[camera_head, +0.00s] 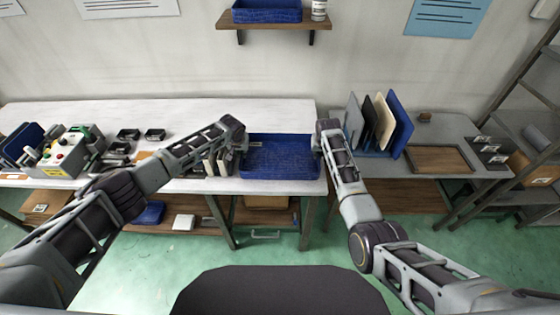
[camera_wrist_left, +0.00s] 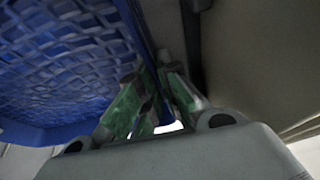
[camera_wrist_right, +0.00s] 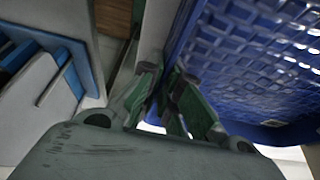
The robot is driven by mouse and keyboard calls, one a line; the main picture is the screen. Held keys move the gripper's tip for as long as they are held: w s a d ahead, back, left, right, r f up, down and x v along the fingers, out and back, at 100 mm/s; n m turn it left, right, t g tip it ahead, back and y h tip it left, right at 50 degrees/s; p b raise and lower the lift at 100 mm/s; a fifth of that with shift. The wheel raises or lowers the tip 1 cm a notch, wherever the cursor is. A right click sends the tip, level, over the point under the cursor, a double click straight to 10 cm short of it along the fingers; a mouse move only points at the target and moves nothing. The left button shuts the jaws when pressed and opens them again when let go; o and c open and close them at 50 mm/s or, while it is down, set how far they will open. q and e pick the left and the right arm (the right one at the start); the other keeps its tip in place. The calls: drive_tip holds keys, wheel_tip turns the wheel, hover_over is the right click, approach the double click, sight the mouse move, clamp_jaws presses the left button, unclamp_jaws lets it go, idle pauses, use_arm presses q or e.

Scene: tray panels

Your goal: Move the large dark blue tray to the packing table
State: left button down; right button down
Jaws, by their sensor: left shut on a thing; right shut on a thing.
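The large dark blue tray (camera_head: 280,158) is at the right end of the long white table (camera_head: 70,112), between my two grippers. My left gripper (camera_head: 241,146) is shut on its left rim. My right gripper (camera_head: 319,145) is shut on its right rim. In the left wrist view the tray's textured blue surface (camera_wrist_left: 60,70) fills the left side, with the green-padded fingers (camera_wrist_left: 155,105) at its edge. In the right wrist view the tray (camera_wrist_right: 250,60) fills the right side, with the fingers (camera_wrist_right: 170,100) at its edge. I cannot tell whether the tray touches the table.
A grey table (camera_head: 440,130) on the right holds upright panels (camera_head: 380,125) and a wooden-bottomed tray (camera_head: 440,158). A gap separates the two tables. A control box (camera_head: 68,150) and small black trays (camera_head: 130,135) stand on the left. A wall shelf (camera_head: 275,24) holds another blue tray (camera_head: 266,12).

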use_arm(q)
drive_tip(key=shift+a+f, duration=0.15)
drive_tip(key=shift+f, duration=0.1)
use_arm(e)
drive_tip(key=shift+d+f, duration=0.1)
drive_tip(key=shift+f, duration=0.1)
use_arm(q)
drive_tip(key=c, duration=1.6)
unclamp_jaws()
drive_tip(key=shift+r, duration=0.1)
drive_tip(key=shift+c, duration=0.2)
use_arm(e)
drive_tip(key=c, duration=1.6)
unclamp_jaws()
drive_tip(key=shift+c, duration=0.2)
use_arm(q)
drive_tip(key=shift+s+r, duration=0.1)
drive_tip(key=shift+r, duration=0.1)
drive_tip(key=v, duration=1.1)
drive_tip(key=shift+r, duration=0.2)
drive_tip(key=shift+s, duration=0.1)
use_arm(e)
drive_tip(key=shift+r, duration=0.1)
drive_tip(key=shift+v, duration=5.5)
drive_tip(key=shift+s+r, duration=0.25)
drive_tip(key=shift+r, duration=0.1)
use_arm(q)
drive_tip(key=shift+s, duration=0.1)
